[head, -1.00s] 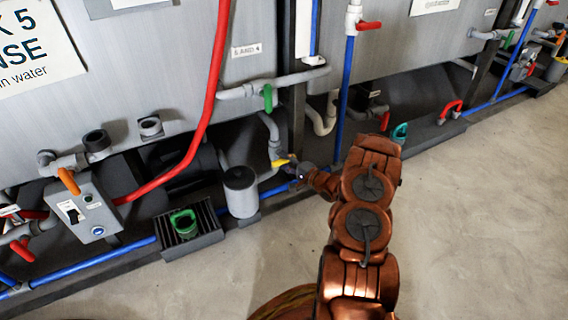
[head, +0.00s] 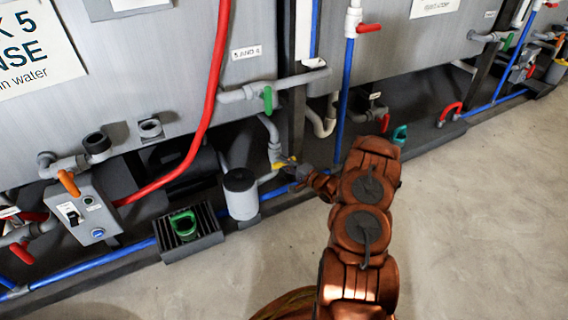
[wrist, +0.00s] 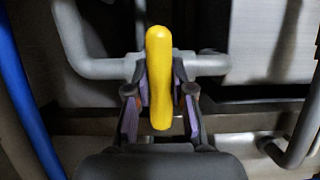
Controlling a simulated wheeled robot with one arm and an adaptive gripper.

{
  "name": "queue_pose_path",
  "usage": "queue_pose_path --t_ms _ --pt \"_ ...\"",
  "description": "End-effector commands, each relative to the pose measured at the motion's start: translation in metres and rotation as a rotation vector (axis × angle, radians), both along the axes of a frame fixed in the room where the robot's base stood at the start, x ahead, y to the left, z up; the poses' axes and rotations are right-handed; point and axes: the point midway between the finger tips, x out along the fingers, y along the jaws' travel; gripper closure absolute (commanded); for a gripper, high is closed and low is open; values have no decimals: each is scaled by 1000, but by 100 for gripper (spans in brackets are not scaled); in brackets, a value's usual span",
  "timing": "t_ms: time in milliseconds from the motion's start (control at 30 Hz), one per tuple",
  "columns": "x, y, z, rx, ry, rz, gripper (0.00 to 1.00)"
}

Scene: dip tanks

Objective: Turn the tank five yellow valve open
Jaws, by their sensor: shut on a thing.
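The yellow valve handle (wrist: 159,75) stands upright in the middle of the wrist view, in front of a grey pipe (wrist: 103,68). My gripper (wrist: 160,100) is shut on it, with one finger on each side of its lower part. In the head view the yellow handle (head: 281,163) shows small below the tank five wall, beside a grey vertical pipe. My gripper (head: 299,169) reaches it from the right, and its fingertips are too small to make out there.
A grey cylinder (head: 240,194) stands left of the valve. A green handle (head: 267,99) hangs above it, and a red hose (head: 208,100) runs down the tank. A blue pipe (wrist: 27,100) lies at the wrist view's left. The floor (head: 450,220) at right is clear.

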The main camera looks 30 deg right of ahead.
Motion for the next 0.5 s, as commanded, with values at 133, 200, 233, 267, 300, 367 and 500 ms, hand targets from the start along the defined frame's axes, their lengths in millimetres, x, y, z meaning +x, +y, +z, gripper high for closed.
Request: queue_pose_path --t_ms 133,200,233,267,300,367,500 --pt "0 0 2 -19 3 0 100" --pt "0 0 3 -39 4 1 100" --pt "0 0 3 -50 6 1 100" --pt "0 0 4 -63 7 1 100" --pt "0 1 5 -82 8 1 100" --pt "0 1 6 -117 10 1 100" --pt "0 0 8 -217 20 0 100"
